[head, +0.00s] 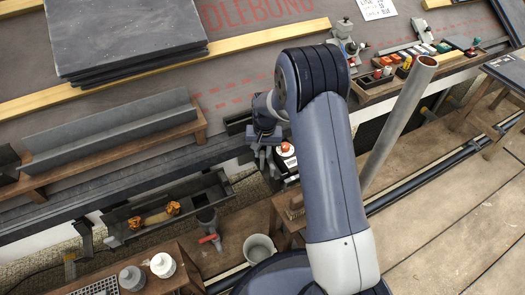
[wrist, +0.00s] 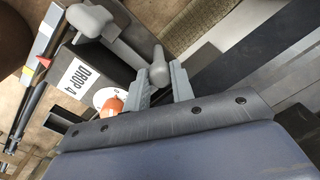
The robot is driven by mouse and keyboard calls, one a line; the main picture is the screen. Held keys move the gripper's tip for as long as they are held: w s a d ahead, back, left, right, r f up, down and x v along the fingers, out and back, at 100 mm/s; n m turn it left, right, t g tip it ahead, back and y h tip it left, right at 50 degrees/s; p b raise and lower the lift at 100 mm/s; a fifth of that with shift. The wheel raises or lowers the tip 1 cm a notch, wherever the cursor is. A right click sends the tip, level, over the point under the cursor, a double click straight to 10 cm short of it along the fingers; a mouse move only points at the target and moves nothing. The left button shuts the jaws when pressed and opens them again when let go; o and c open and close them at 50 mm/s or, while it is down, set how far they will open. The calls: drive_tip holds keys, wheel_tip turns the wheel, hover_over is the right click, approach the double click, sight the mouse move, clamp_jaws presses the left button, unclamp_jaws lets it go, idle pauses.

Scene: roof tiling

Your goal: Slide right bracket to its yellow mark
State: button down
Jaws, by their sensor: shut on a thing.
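My gripper (head: 266,148) is low over the eaves at the middle of the head view, mostly behind my own arm. In the wrist view my gripper (wrist: 160,88) has its two grey fingers closed around a grey, round-ended upright piece. This looks like the handle of the right bracket (wrist: 159,66); its lower part is hidden by the fingers and my wrist. A second grey rounded arm (wrist: 92,22) reaches in beside it at upper left, apart from the fingers.
A dark gutter tray (head: 165,205) with orange fittings lies left of my gripper. A grey bucket (head: 260,248) stands below. A box with a "DROP 4" label (wrist: 82,77) and an orange-topped white item (wrist: 112,104) are close left of the fingers. A grey pipe (head: 398,125) slants at right.

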drive_tip(key=d, duration=0.1)
drive_tip(key=w+d, duration=0.1)
drive_tip(key=d, duration=0.1)
drive_tip(key=shift+w+d+p, duration=0.1)
drive_tip(key=shift+w+p, duration=0.1)
drive_tip(key=shift+p, duration=0.2)
drive_tip(key=c, duration=1.2)
unclamp_jaws()
wheel_tip(320, 180, up, 11)
drive_tip(key=p, duration=0.3)
drive_tip(key=shift+d+p, duration=0.25)
drive_tip(key=shift+p, duration=0.15)
drive_tip(key=shift+f, duration=0.15)
drive_tip(key=f+b, duration=0.1)
drive_tip(key=f, duration=0.2)
drive_tip(key=f+b, duration=0.1)
drive_tip(key=f, duration=0.3)
drive_tip(key=f+b, duration=0.2)
drive_tip(key=f, duration=0.2)
drive_tip(key=shift+a, duration=0.3)
drive_tip(key=shift+s+a+r, duration=0.15)
drive_tip(key=shift+a, duration=0.2)
